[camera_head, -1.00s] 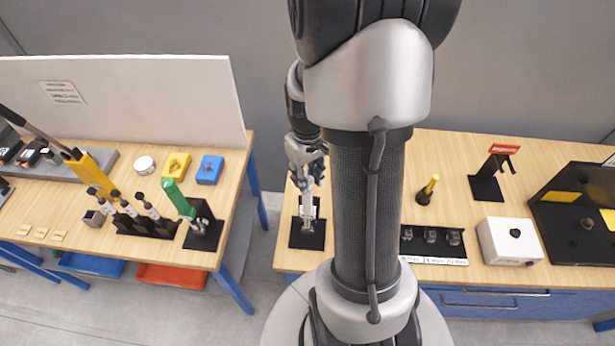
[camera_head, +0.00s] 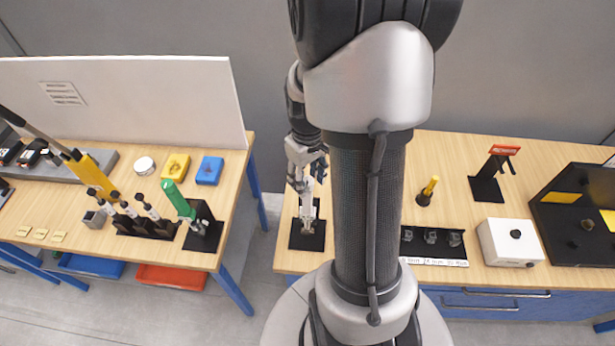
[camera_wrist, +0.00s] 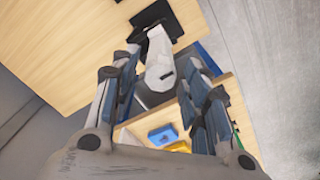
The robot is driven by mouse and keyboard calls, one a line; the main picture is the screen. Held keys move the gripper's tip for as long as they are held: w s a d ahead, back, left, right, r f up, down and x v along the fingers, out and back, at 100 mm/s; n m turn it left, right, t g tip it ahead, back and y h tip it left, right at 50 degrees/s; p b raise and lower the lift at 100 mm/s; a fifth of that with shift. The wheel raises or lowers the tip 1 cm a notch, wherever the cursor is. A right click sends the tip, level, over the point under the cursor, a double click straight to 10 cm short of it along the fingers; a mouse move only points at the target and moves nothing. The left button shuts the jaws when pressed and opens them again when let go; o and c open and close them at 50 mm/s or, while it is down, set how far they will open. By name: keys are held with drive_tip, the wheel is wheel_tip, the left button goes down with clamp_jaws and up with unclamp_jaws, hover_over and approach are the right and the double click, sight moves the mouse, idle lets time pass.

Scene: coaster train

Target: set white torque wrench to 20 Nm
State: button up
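The white torque wrench (camera_head: 308,206) stands upright in a black holder (camera_head: 297,240) on the right-hand bench, just left of my arm. My gripper (camera_head: 308,187) is at the wrench's upper end. In the wrist view, my gripper (camera_wrist: 163,62) is open, with the white wrench (camera_wrist: 159,62) showing between its two spread fingers. I see gaps on both sides of the handle, and cannot tell whether a finger touches it. The scale and setting of the wrench are not readable. The black holder (camera_wrist: 157,24) is partly hidden behind it.
A green-handled tool (camera_head: 178,199) and several white-handled tools stand on the left bench. On the right bench are a yellow-handled tool (camera_head: 428,190), a black strip of sockets (camera_head: 433,245), a white box (camera_head: 510,242) and a red-topped stand (camera_head: 490,180). A floor gap separates the benches.

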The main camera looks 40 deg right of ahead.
sight(307, 181)
idle(0.3)
wheel_tip(307, 181, up, 12)
idle(0.5)
drive_tip(key=shift+a, duration=0.1)
idle(0.3)
drive_tip(key=s+a+f+t+b, duration=0.1)
drive_tip(key=s+a+f+b, duration=0.2)
drive_tip(key=a+b, duration=0.3)
drive_tip(key=s+a+f+t+b, duration=0.2)
drive_tip(key=s+a+f+b, duration=0.1)
drive_tip(key=a+b, duration=0.3)
drive_tip(key=s+a+f+n+t+b, duration=0.1)
drive_tip(key=s+a+f+b, duration=0.2)
drive_tip(key=a+f+b, duration=0.2)
drive_tip(key=shift+s+a+t+b, duration=0.15)
drive_tip(key=shift+a+b, duration=0.3)
drive_tip(key=shift+a, duration=0.35)
drive_tip(key=shift+s+a+t+b, duration=0.15)
drive_tip(key=shift+a+b, duration=0.25)
drive_tip(key=shift+a, duration=0.4)
drive_tip(key=shift+w, duration=0.1)
